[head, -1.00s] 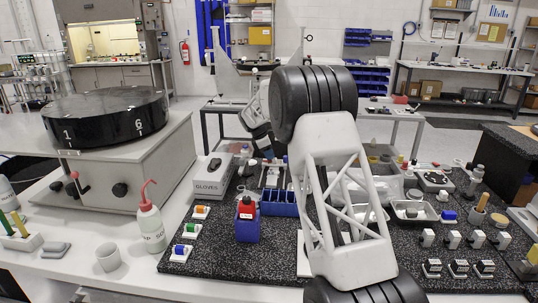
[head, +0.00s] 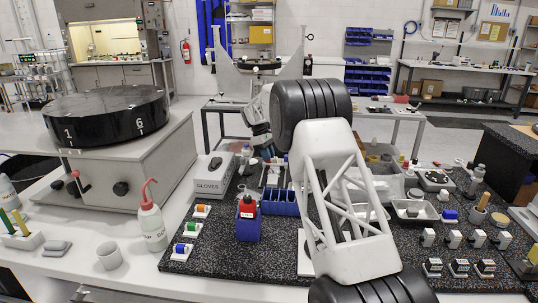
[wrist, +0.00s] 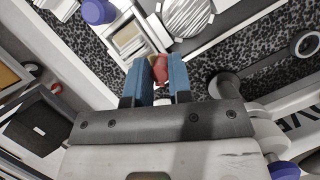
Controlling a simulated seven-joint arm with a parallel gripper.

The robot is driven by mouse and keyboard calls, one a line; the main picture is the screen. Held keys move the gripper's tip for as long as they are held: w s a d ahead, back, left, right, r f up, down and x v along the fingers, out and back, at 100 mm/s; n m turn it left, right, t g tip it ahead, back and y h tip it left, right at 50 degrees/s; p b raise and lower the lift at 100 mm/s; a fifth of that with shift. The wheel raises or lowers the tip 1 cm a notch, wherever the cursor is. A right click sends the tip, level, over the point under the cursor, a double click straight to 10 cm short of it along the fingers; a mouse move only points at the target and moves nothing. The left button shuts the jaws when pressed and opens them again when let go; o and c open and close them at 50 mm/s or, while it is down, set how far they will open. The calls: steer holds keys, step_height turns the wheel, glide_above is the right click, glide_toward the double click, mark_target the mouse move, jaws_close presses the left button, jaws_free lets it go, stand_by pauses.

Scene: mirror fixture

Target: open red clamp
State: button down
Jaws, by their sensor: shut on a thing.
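The red clamp (wrist: 160,70) shows in the wrist view as a small red piece between my blue fingertips. My gripper (wrist: 160,62) is shut on it; the fingers hide part of it. Just beyond the fingertips is the mirror fixture with a round, striped-looking mirror (wrist: 187,14). In the head view my gripper (head: 266,150) reaches down at the back of the speckled mat, and the clamp cannot be made out there.
A glove box (head: 210,178) stands left of my gripper. A blue rack (head: 279,202) and a red-topped item (head: 247,206) in a blue holder stand nearer. A squeeze bottle (head: 152,220) is at the left. Trays (head: 415,211) and small parts fill the right.

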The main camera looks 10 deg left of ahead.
steer(key=m, duration=0.1)
steer(key=m+g+y, duration=0.1)
steer(key=m, duration=0.2)
steer(key=shift+s+a+m, duration=0.25)
steer(key=shift+a+m, duration=0.05)
steer(key=shift+a, duration=0.1)
steer(key=m+y, duration=0.1)
steer(key=m, duration=0.1)
steer(key=a+m+g+y, duration=0.1)
steer(key=m, duration=0.2)
steer(key=shift+s, duration=0.1)
steer(key=shift+m, duration=0.3)
steer(key=c, duration=1)
jaws_free()
steer(key=shift+c, duration=0.2)
steer(key=shift+r, duration=0.1)
steer(key=v, duration=0.7)
steer(key=shift+w+r, duration=0.25)
steer(key=shift+r, duration=0.05)
